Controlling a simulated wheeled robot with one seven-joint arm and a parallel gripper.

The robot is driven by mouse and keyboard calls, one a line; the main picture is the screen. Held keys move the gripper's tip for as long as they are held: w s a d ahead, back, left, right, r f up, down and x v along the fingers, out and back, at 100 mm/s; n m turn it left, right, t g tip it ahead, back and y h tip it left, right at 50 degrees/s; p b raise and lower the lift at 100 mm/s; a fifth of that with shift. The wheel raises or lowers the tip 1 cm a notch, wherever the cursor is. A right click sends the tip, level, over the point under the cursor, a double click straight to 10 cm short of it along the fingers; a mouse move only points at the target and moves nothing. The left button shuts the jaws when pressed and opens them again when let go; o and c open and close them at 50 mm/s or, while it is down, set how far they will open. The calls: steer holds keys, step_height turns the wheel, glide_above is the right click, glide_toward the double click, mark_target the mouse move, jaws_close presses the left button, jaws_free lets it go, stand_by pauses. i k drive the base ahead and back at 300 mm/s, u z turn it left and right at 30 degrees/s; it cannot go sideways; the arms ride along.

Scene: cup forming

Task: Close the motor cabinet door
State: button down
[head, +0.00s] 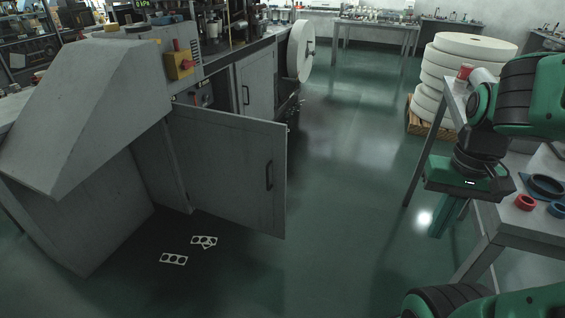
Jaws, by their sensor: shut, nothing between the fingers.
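The grey motor cabinet door (225,165) stands open in the head view, swung out from the machine over the floor. Its dark vertical handle (269,175) is near its free right edge. The cabinet opening (196,95) shows partly above and behind the door, with dark parts inside; the door hides the rest. My gripper (440,222) is on the right, beside the table, well apart from the door. Its green fingers point downward, shut and empty.
A table (497,235) with red and blue rings (526,202) stands close by my gripper. White rolls (455,75) are stacked on a pallet behind. Several white punched strips (174,259) lie on the floor before the door. The green floor between door and table is clear.

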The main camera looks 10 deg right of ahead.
mark_target(233, 167)
steer(key=i, duration=1)
